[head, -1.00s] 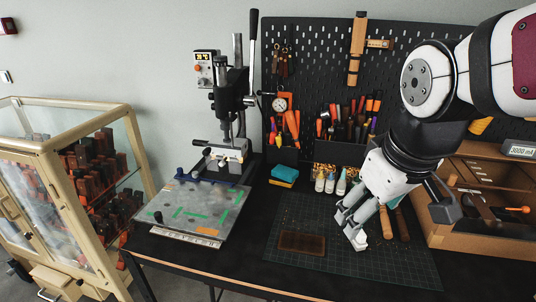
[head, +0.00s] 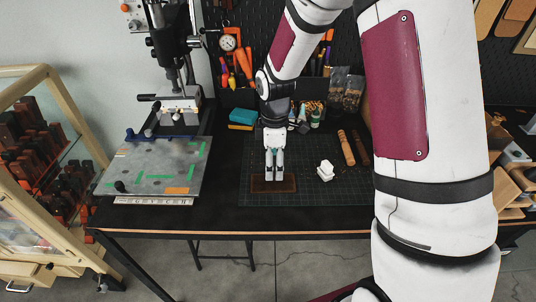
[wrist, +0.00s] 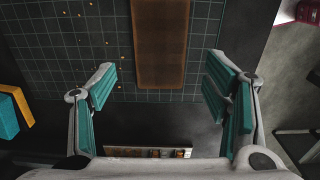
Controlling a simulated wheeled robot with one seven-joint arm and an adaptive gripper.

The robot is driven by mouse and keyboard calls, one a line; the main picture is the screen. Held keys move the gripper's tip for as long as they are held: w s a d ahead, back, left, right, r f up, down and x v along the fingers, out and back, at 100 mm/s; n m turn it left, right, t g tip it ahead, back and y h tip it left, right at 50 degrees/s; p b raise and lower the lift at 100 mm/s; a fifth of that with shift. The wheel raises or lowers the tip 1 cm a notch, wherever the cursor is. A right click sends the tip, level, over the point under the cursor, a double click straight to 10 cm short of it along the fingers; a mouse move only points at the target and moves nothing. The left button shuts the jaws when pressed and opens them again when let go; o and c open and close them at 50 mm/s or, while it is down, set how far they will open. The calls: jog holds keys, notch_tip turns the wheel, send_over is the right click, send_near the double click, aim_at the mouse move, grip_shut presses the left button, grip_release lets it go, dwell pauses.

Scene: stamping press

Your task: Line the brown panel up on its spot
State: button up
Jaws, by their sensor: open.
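The brown panel (head: 259,186) lies flat on the dark green cutting mat (head: 345,197). In the head view my gripper hides its middle. In the wrist view the panel (wrist: 160,45) lies lengthwise at the top, centred between my open fingers. My gripper (head: 275,179) points down over the panel, and its fingers (wrist: 160,85) are spread wider than the panel with nothing between them. I cannot tell how high the fingertips are above it. The grey press plate (head: 150,172), with green tape marks and an orange strip, stands to the left of the mat. Nothing brown lies on it.
The stamping press (head: 176,90) rises behind the plate. A small white object (head: 325,171) and a wooden-handled tool (head: 346,148) lie on the mat right of my gripper. A teal and yellow block (head: 242,118) sits behind. A glass cabinet (head: 40,180) stands left.

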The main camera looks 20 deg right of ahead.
aim_at(273, 182)
notch_tip(273, 182, down, 7)
jog(key=b, duration=0.3)
jog(key=shift+f+b, duration=0.2)
jog(key=shift+b, duration=0.1)
jog(key=shift+c, duration=0.2)
jog(key=shift+r, duration=0.3)
jog(key=c, duration=0.7)
